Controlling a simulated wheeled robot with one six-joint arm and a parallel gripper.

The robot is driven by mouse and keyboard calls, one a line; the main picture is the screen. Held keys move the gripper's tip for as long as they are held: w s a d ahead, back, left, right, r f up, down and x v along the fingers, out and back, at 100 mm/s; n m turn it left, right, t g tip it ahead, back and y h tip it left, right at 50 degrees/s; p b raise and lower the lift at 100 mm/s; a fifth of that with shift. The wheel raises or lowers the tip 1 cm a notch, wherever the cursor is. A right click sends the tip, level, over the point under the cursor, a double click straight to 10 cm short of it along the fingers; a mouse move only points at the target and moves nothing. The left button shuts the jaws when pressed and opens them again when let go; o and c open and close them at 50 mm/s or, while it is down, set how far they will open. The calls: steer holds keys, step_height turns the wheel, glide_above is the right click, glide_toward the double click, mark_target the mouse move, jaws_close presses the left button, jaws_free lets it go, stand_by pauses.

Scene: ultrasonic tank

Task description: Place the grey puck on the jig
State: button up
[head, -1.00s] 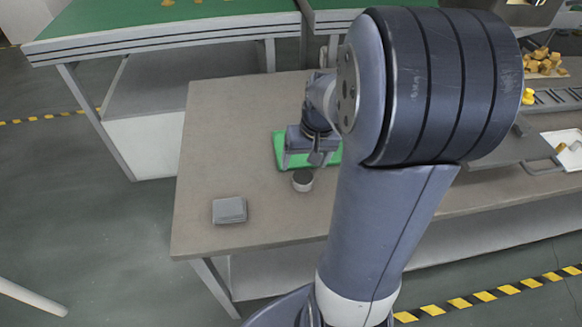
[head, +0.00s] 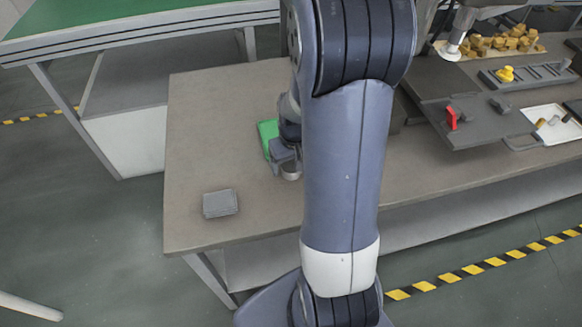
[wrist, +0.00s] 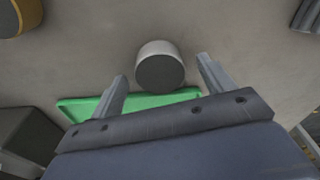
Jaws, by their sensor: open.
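The grey puck (head: 291,174) is a short cylinder standing on the brown table, partly hidden by my gripper in the head view. In the wrist view the puck (wrist: 160,66) shows its darker round face, between and slightly beyond the fingers. My gripper (wrist: 162,70) is open, with one finger on each side of the puck and visible gaps to both. In the head view my gripper (head: 284,158) is right at the puck, largely covered by my arm. I cannot tell for certain which thing is the jig; a flat grey square block (head: 220,203) lies at the table's front left.
A green tray (head: 266,138) lies just behind the puck. At the right are a dark platform with a red part (head: 451,118), a slotted rack (head: 530,76) with a yellow piece, a white tray (head: 545,128) and brown blocks. The table's left side is mostly clear.

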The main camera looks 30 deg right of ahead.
steer(key=shift+w+f, duration=0.1)
steer(key=shift+f, duration=0.65)
steer(key=c, duration=1.3)
steer(key=shift+r, duration=0.15)
